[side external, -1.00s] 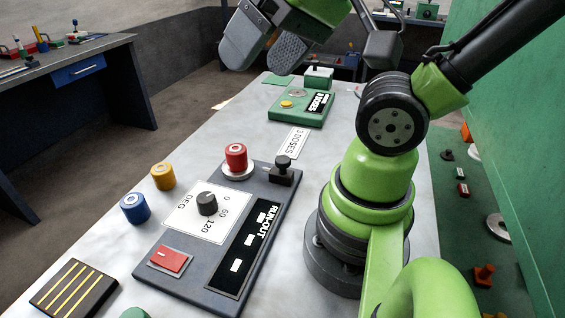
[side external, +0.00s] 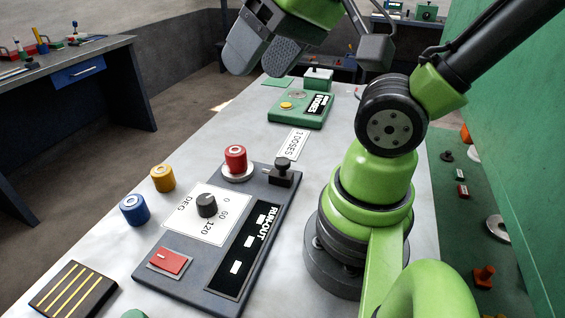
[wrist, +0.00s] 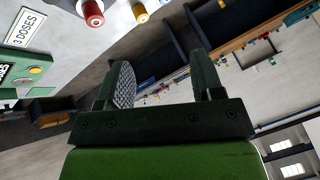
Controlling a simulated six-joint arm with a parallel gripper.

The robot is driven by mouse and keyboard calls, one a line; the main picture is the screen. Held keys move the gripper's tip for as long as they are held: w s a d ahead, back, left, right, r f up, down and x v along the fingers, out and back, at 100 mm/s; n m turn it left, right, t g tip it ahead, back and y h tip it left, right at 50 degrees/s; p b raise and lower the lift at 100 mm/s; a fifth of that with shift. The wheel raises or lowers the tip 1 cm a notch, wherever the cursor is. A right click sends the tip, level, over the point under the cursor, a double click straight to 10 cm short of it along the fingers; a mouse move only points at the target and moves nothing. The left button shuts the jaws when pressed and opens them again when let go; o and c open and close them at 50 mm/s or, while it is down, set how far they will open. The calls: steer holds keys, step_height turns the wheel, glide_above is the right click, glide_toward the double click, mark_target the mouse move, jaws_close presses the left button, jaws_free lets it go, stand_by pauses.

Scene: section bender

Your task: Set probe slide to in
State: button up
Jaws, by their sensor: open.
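A dark control panel (side external: 190,272) lies on the pale bench in the side external view. At its far right corner is a black knob on a dark block (side external: 283,170), which looks like the probe slide; no label naming it is readable. The panel also bears a black dial (side external: 206,205) marked 0, 60, 120 DEG, a red rocker (side external: 170,261), a red round knob (side external: 235,158) and a RUN-OUT strip. My gripper (side external: 262,58) is open and empty, high above the far part of the bench, well away from the panel. Its two fingers (wrist: 160,75) show in the wrist view.
Blue (side external: 134,209) and yellow (side external: 162,177) cylinders stand left of the panel. A green box (side external: 299,106) and a 3 DOSES card (side external: 293,143) lie beyond it. A black striped block (side external: 74,290) is at the near left. A green wall rises at the right.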

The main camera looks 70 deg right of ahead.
steer(key=w+d+f+g+h, duration=0.2)
steer(key=w+d+f+g, duration=0.2)
steer(key=d+f, duration=0.35)
steer(key=n+g, duration=0.1)
steer(key=g, duration=0.2)
glide_above(283, 161)
step_height(283, 161, down, 7)
step_height(283, 161, down, 10)
steer(key=shift+r, duration=0.15)
